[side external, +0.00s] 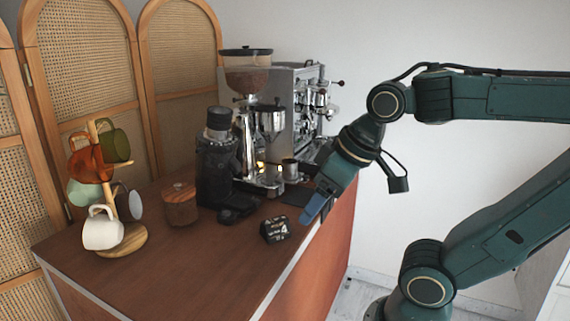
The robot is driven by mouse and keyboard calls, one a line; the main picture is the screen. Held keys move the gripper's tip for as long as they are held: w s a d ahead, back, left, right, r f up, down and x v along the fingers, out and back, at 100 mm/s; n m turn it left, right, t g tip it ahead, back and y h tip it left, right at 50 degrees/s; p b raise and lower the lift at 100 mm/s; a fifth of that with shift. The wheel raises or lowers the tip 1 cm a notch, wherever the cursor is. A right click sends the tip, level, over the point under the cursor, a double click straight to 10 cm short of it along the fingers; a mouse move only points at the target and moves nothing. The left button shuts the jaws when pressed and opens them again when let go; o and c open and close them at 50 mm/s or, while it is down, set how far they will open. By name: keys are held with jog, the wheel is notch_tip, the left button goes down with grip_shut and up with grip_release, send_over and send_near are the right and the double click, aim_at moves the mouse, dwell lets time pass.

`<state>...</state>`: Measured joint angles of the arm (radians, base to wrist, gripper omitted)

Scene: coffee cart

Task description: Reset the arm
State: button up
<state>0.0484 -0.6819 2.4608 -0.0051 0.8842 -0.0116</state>
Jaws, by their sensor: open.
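My gripper (318,208) is at the right edge of the brown cart top (190,272), with its blue fingers pointing down and to the left. No object shows between its fingers. The fingers are seen nearly edge-on, so the gap between them is hard to make out. A small black patterned box (275,229) stands on the cart to the left of the fingertips, apart from them.
A steel espresso machine (305,105) and grinder (246,80) stand at the back, with a black grinder (215,165) beside them. The cart's front is clear.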

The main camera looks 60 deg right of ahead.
jog(key=shift+s+a+f, duration=0.15)
jog(key=shift+s+a, duration=0.1)
jog(key=shift+s, duration=0.2)
jog(key=shift+s+a+f, duration=0.1)
jog(key=shift+s+a, duration=0.1)
jog(key=shift+s, duration=0.25)
